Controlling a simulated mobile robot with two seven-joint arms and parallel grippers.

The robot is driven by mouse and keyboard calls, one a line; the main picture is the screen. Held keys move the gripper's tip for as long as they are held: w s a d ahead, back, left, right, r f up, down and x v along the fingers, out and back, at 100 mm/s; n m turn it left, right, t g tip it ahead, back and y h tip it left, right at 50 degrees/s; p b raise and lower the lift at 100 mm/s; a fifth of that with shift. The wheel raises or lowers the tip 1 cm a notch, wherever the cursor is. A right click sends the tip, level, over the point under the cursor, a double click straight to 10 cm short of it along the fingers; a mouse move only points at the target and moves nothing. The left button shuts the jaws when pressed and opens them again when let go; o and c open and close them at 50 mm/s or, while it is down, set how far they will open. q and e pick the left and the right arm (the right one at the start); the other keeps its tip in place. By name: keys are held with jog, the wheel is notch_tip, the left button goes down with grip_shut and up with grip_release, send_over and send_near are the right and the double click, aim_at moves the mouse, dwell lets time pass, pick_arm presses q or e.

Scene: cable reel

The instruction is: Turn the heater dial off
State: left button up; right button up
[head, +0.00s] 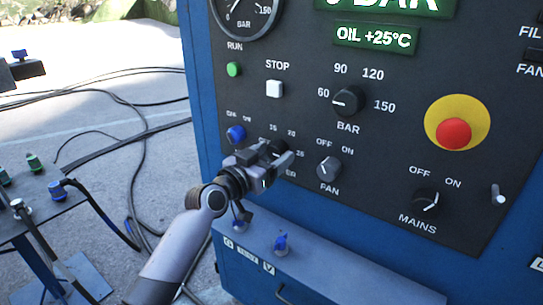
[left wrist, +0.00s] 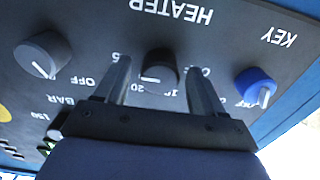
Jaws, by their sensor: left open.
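My right gripper is not in view.
The fan dial (head: 329,168) and blue key switch (head: 236,134) flank the heater dial closely. The bar dial (head: 348,100), white stop button (head: 274,89), red emergency button (head: 453,134) and mains dial (head: 426,201) share the panel. A ledge with a blue-topped fitting (head: 281,243) lies below.

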pick_arm(q)
jog(key=shift+w+d, duration=0.1)
jog(key=c, duration=1.1)
jog(key=shift+o, duration=0.2)
jog(key=shift+n, duration=0.3)
jog(key=n+p, duration=0.1)
jog(key=n, duration=0.4)
jog(key=n+p, duration=0.1)
jog(key=n, duration=0.5)
jog(key=shift+p, duration=0.3)
jog(key=o, duration=1.1)
jog(key=shift+c, duration=0.2)
